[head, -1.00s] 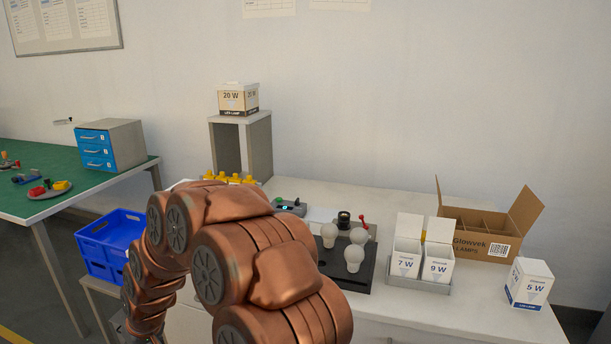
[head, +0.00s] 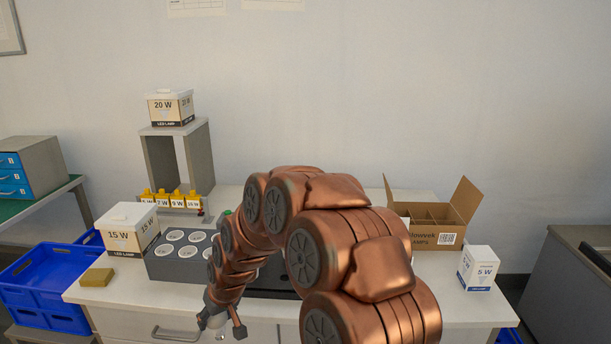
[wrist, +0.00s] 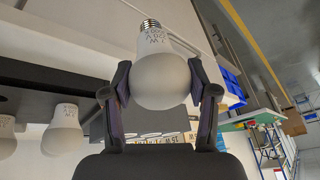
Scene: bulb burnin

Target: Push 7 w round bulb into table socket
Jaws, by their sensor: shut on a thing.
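My gripper (wrist: 160,95) is shut on a white round bulb (wrist: 165,80), its fingers on either side of the globe. The bulb's metal screw base points to the top of the wrist picture; its printed marking is upside down and hard to read. In the head view my gripper (head: 222,322) is low in front of the white table's front edge, with a little of the bulb showing. The black board (head: 268,276) is mostly hidden behind my arm, and I cannot see the table socket. Two more white bulbs (wrist: 62,130) stand on the dark board in the wrist view.
A grey block (head: 178,266) with several round white-rimmed holes stands left of my arm, beside a 15 W box (head: 128,232). A yellow block (head: 97,277) lies at the front left. An open carton (head: 436,213) and a 5 W box (head: 478,268) stand right.

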